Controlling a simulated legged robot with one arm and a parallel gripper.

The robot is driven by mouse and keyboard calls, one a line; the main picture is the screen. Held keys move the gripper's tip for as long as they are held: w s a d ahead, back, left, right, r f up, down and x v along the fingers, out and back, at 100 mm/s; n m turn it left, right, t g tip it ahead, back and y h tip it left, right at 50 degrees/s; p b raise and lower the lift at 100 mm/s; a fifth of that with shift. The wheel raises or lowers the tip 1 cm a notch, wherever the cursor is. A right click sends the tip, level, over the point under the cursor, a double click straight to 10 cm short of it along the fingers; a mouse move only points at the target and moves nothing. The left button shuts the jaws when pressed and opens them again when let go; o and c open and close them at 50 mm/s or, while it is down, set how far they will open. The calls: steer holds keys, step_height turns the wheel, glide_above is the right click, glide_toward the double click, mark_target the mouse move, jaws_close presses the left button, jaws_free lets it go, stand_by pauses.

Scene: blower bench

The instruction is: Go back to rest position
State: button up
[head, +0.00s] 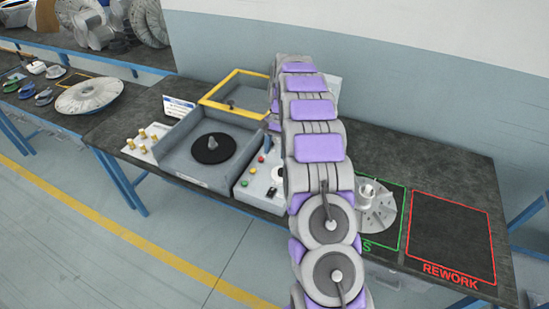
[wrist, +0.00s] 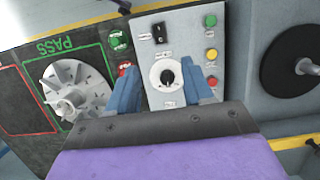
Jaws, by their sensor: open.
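My gripper (wrist: 163,92) shows in the wrist view as two blue fingers held apart, with nothing between them. It hangs over the grey control panel (wrist: 188,35), which has a dial, a switch and coloured buttons. In the head view my purple and grey arm reaches out over the bench and hides the gripper and part of the panel (head: 251,187). A grey finned impeller (wrist: 78,90) lies in the green PASS outline, left of the fingers in the wrist view. It also shows in the head view (head: 376,208), right of my arm, where the arm covers part of the outline.
The test box (head: 180,160) with a black disc and a raised yellow-framed lid (head: 235,84) stands left of my arm. Brass-coloured pegs sit on a plate (head: 140,145). The red REWORK area (head: 450,235) is empty. A second bench with parts (head: 88,97) is at left.

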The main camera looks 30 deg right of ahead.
steer(key=shift+r, duration=0.4)
steer(key=s+a+r+n+h, duration=0.1)
steer(key=s+a+r+n, duration=0.2)
steer(key=s+a+r, duration=0.5)
steer(key=s+a+r+n, duration=0.2)
steer(key=s+a+r, duration=0.35)
steer(key=s, duration=0.35)
steer(key=s+a+f+n, duration=0.1)
steer(key=s+a+n, duration=0.1)
steer(key=s, duration=1)
steer(key=s+a+f+n+h, duration=0.1)
steer(key=s+a+n, duration=0.2)
steer(key=s, duration=1)
steer(key=shift+s+a+f, duration=0.25)
steer(key=shift+a+f, duration=0.05)
steer(key=shift+a, duration=0.3)
